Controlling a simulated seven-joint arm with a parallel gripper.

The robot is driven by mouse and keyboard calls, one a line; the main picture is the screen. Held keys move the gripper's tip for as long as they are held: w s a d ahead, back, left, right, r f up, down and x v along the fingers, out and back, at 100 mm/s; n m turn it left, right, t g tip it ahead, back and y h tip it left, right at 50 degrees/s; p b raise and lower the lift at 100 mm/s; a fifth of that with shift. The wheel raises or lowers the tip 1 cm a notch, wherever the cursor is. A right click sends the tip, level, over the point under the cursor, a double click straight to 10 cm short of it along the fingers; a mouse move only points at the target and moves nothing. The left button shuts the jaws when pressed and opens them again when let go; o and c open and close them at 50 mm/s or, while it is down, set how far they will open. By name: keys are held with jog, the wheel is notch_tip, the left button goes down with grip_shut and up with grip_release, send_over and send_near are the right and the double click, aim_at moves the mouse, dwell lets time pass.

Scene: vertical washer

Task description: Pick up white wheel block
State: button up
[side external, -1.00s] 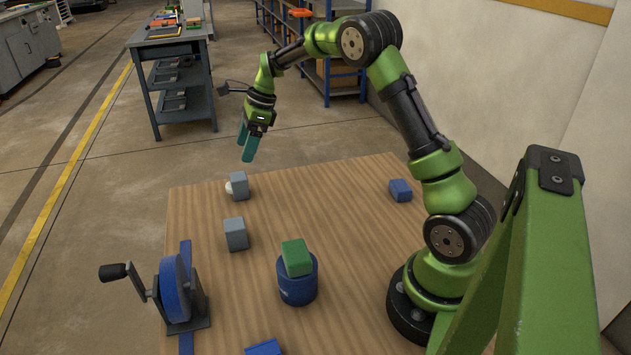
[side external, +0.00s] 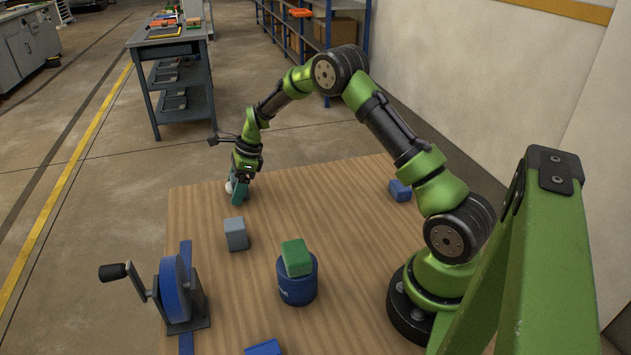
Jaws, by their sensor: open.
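The white wheel block shows only as a bit of its white wheel (side external: 229,187) at the far left of the wooden table. Its grey body is mostly or wholly hidden by my gripper. My gripper (side external: 239,194) points down at the block, with its teal fingers low, close to the table top. The fingers are open. I cannot tell whether they straddle the block or touch it.
A plain grey block (side external: 236,234) stands nearer on the table (side external: 345,230). A blue cup (side external: 298,285) holds a green block (side external: 296,257). A blue crank wheel (side external: 175,290) stands at the left edge. Blue blocks lie at right (side external: 400,190) and front (side external: 263,347).

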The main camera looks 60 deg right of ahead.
jog(key=c, duration=1.1)
jog(key=shift+r, duration=0.1)
